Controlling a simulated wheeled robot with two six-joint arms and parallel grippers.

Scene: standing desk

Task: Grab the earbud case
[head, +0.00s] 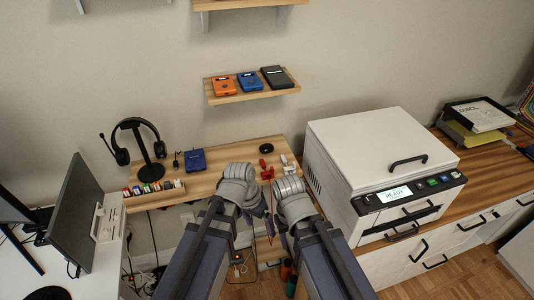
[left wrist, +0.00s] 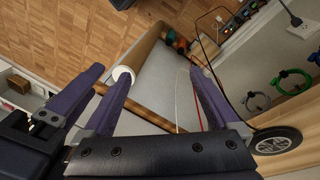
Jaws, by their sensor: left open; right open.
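I cannot tell for sure which item is the earbud case. A small white item (head: 289,166) and a small red item (head: 266,170) lie on the wooden desk (head: 215,174), just beyond my grippers. A small round black item (head: 266,148) lies behind them. My left gripper (head: 262,208) and my right gripper (head: 277,222) are close together at the desk's front edge, partly hidden by their own wrists. In the left wrist view my left gripper (left wrist: 160,75) has its purple fingers apart, with no held object visible between them.
A headphone stand (head: 150,165), a blue box (head: 195,160) and a row of small coloured items (head: 153,187) are on the desk's left. A large white printer (head: 385,160) stands close on the right. A wall shelf (head: 252,91) hangs above. Thin cables run below the desk.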

